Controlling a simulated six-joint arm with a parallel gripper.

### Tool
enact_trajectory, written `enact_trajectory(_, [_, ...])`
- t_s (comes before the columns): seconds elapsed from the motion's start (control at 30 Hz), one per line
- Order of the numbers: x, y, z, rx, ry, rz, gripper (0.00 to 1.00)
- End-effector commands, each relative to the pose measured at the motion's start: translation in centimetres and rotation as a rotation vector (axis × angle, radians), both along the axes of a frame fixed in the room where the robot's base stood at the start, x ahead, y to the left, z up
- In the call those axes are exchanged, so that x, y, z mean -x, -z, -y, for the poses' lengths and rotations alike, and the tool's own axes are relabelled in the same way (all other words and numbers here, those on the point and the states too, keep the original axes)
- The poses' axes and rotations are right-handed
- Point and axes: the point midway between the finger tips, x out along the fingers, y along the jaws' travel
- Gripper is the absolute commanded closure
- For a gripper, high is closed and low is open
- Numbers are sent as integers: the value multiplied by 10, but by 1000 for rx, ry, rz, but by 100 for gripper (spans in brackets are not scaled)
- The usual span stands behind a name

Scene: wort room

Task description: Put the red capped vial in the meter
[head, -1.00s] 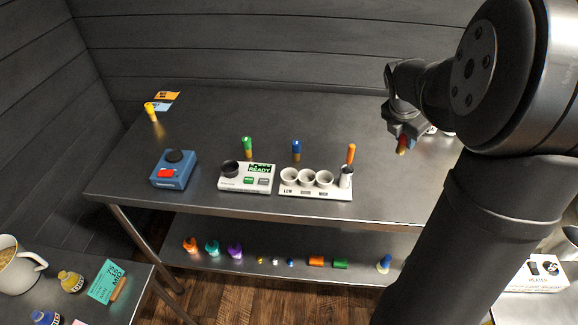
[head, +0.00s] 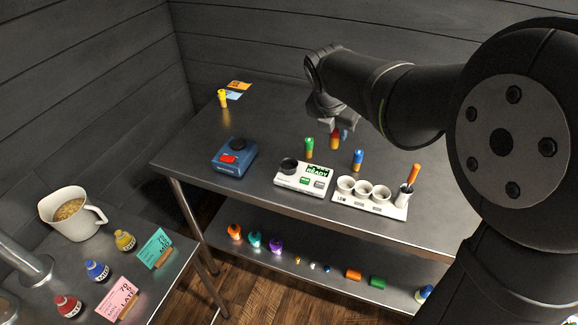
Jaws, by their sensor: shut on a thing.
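My gripper (head: 336,128) is shut on the red capped vial (head: 336,138), which hangs below the fingers with its amber body partly showing. They are behind and to the right of the meter, in the picture between the green capped vial (head: 309,147) and the blue capped vial (head: 358,160). The meter (head: 283,181) is a white box on the bench with a dark round socket (head: 289,165) at its left and a green screen reading READY (head: 318,170). No vial shows in the socket.
A blue device with a red switch (head: 233,158) stands left of the meter. A white rack with cups (head: 370,206) and an orange-handled tool (head: 412,176) is right of it. A yellow capped vial (head: 223,98) stands at the back left. A lower shelf holds small coloured items.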

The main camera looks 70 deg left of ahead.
Motion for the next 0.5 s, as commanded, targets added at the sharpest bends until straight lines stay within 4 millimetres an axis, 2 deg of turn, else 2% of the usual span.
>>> enact_trajectory(0.5, [79, 61, -67, 2, -8, 0, 100])
